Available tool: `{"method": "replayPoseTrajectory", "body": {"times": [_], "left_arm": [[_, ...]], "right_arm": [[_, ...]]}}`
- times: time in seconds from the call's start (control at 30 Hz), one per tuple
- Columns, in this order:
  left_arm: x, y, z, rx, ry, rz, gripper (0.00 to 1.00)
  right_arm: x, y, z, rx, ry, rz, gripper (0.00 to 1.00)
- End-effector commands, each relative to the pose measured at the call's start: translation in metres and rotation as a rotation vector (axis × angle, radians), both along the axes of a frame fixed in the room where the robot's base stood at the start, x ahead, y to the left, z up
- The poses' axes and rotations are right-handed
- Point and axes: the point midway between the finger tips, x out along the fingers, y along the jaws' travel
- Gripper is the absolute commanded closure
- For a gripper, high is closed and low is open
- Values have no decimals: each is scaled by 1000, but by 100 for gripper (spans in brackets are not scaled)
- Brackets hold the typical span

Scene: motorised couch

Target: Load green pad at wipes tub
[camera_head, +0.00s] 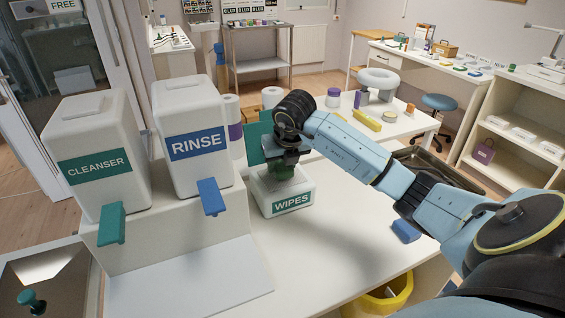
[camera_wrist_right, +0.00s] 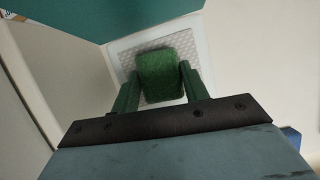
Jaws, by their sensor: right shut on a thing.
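The white wipes tub (camera_head: 290,200) stands on the white table with a green WIPES label on its front. Its teal lid (camera_head: 256,143) stands open at the back left and also shows in the right wrist view (camera_wrist_right: 105,18). My right gripper (camera_head: 282,176) points down into the tub's open top. It is shut on the green pad (camera_wrist_right: 161,76), which sits between its two dark green fingers in the right wrist view. A pale textured surface (camera_wrist_right: 196,50) lies below the pad inside the tub's rim. Whether the pad touches it I cannot tell. My left gripper is out of view.
The CLEANSER dispenser (camera_head: 95,160) and RINSE dispenser (camera_head: 193,140) stand on a raised block left of the tub. A blue block (camera_head: 405,230) lies under my right arm. A yellow bin (camera_head: 385,297) is below the table's front edge. The tabletop in front of the tub is clear.

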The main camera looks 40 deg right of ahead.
Motion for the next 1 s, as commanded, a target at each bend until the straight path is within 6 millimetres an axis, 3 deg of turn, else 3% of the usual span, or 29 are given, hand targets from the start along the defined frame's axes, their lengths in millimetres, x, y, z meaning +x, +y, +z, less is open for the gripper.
{"method": "replayPoseTrajectory", "body": {"times": [1.0], "left_arm": [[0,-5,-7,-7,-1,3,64]], "right_arm": [[0,0,-9,-1,0,0,74]]}}
